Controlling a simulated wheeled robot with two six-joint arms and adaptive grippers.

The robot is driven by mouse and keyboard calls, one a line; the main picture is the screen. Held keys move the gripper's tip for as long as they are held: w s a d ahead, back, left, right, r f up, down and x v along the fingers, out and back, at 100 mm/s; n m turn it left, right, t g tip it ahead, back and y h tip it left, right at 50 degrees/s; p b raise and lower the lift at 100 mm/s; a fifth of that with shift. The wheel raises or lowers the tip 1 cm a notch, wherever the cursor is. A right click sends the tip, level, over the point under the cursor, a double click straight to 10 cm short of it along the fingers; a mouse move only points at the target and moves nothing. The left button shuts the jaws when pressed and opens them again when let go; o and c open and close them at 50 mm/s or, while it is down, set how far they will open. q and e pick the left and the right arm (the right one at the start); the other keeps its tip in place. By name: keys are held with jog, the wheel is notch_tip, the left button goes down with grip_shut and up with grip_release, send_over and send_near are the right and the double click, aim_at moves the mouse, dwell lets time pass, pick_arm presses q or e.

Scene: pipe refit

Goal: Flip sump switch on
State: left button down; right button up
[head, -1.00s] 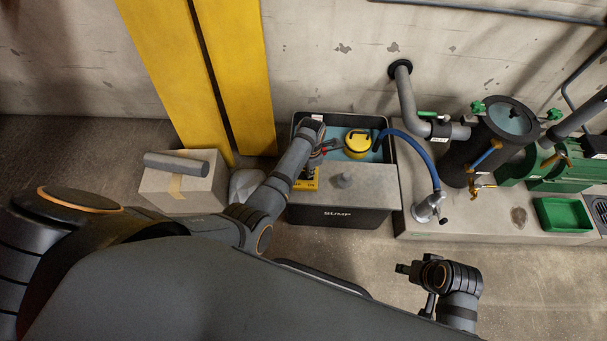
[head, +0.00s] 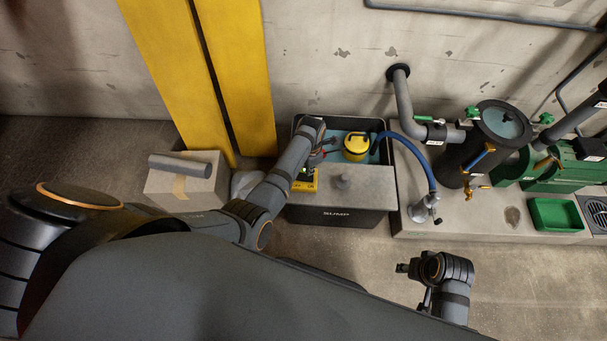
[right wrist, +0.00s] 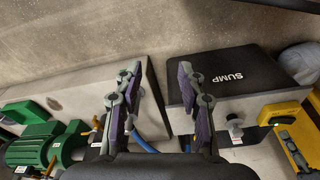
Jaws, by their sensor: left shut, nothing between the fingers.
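The sump (head: 338,218) is a dark tank with a grey lid, in the middle of the head view. The yellow switch box (head: 304,185) sits at the left end of the lid, and a small green spot shows at its upper edge. My left gripper (head: 318,157) is shut and empty just above the box, partly hidden by its own arm. I cannot make out the switch lever or whether the fingers touch it. My right gripper (right wrist: 160,103) is open and empty in the right wrist view, pointing toward the sump front (right wrist: 238,78).
A yellow pump (head: 356,145) stands in the open tank, with a blue hose (head: 425,165) leading to a valve on the concrete plinth (head: 470,220). A grey knob (head: 343,181) stands on the lid.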

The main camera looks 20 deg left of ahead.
aim_at(309, 178)
pick_arm(q)
jog(key=shift+r+p, duration=0.65)
jog(key=shift+r, duration=0.05)
jog(key=shift+r+p, duration=0.45)
jog(key=shift+p, duration=0.1)
jog(key=shift+r+p, duration=0.75)
jog(key=shift+p, duration=0.1)
pick_arm(e)
jog(key=s+d+f, duration=0.2)
jog(key=d+f, duration=0.1)
jog(key=f, duration=0.9)
jog(key=shift+s+f+h, duration=0.15)
jog(key=shift+h, duration=0.15)
pick_arm(q)
jog(key=shift+s+f, duration=0.1)
pick_arm(e)
jog(key=shift+d, duration=0.1)
